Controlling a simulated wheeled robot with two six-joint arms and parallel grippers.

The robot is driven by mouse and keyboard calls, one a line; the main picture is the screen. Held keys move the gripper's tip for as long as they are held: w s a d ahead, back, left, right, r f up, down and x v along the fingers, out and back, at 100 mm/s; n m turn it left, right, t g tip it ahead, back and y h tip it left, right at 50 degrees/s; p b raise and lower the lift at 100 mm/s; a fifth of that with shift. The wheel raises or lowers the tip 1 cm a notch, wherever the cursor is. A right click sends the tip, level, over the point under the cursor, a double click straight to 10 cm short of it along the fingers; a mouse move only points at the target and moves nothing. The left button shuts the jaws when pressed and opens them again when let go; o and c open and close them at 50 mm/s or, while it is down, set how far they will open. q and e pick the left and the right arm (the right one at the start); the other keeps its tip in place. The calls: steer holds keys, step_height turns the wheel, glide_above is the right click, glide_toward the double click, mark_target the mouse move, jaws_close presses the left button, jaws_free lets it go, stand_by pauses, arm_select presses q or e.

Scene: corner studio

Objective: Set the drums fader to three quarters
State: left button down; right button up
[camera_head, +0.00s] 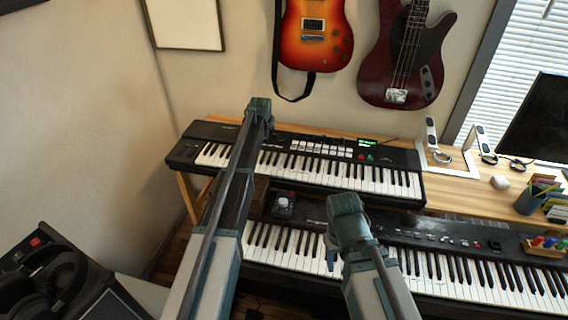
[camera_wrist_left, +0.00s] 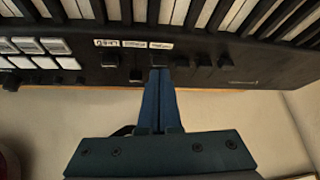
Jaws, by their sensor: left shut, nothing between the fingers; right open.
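The upper keyboard (camera_head: 390,157) carries a row of small black faders. In the left wrist view its black panel (camera_wrist_left: 255,68) shows several dark caps, including one at the left (camera_wrist_left: 110,60) and one further right (camera_wrist_left: 195,62). Three white labels (camera_wrist_left: 134,44) sit by the faders, too blurred to read, so I cannot tell which fader is drums. My left gripper (camera_head: 258,106) is shut and empty at the keyboard's back edge; its tips (camera_wrist_left: 160,72) are at the fader below the rightmost label, partly hiding it. Contact cannot be told. My right gripper (camera_head: 345,204) is open above the lower keyboard.
The lower keyboard (camera_head: 460,274) stands in front of the upper one. Two guitars (camera_head: 318,35) hang on the wall behind. A wooden desk (camera_head: 475,190) at the right holds a pen cup (camera_head: 526,202) and a monitor (camera_head: 540,120). Headphones (camera_head: 50,285) lie at lower left.

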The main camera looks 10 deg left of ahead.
arm_select(q)
steer(key=shift+w+d, duration=0.1)
steer(key=shift+w, duration=1.45)
stand_by(1.2)
steer(key=shift+r, duration=0.15)
steer(key=shift+r+p, duration=0.5)
steer(key=shift+p, duration=0.15)
steer(key=shift+s+f, duration=0.1)
steer(key=shift+s+f+b, duration=0.2)
steer(key=shift+s+b, duration=0.05)
steer(key=shift+s, duration=0.55)
steer(key=shift+s+f+b, duration=0.2)
steer(key=shift+s+b, duration=0.05)
steer(key=shift+s, duration=0.55)
steer(key=shift+f, duration=0.15)
steer(key=shift+w, duration=1.3)
stand_by(1.3)
